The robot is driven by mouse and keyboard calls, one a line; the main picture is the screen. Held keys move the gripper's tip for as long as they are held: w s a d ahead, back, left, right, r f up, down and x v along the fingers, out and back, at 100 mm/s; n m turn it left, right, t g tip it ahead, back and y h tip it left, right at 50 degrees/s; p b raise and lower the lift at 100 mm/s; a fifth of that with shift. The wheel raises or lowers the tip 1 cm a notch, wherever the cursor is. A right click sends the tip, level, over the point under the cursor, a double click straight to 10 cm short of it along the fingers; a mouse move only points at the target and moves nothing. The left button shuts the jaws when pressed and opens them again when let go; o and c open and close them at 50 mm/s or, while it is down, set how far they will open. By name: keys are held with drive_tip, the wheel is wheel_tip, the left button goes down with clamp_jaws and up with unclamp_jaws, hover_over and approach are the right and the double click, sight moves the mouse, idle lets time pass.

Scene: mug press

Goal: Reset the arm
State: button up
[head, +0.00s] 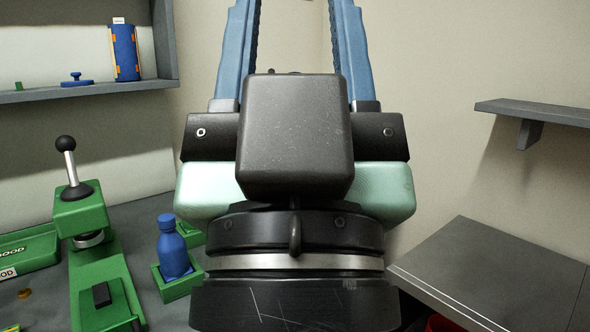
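My gripper (295,45) fills the middle of the head view, close to the camera. Its two blue fingers point up and stand well apart, with bare wall showing between them. The fingertips are cut off by the top edge, so I cannot see their ends. Nothing shows between the visible parts of the fingers. A green press (100,265) with a black-knobbed lever stands upright on the dark bench at the left, apart from the gripper. My gripper and wrist hide the middle of the scene.
A blue bottle (173,248) stands in a green holder (178,286) beside the press. A green tray (35,247) marked GOOD is far left. A shelf (100,91) holds a blue cylinder (125,52). A wall shelf (540,112) and grey worktop (490,270) are right.

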wheel_tip(320, 180, up, 20)
drive_tip(key=p, duration=1.7)
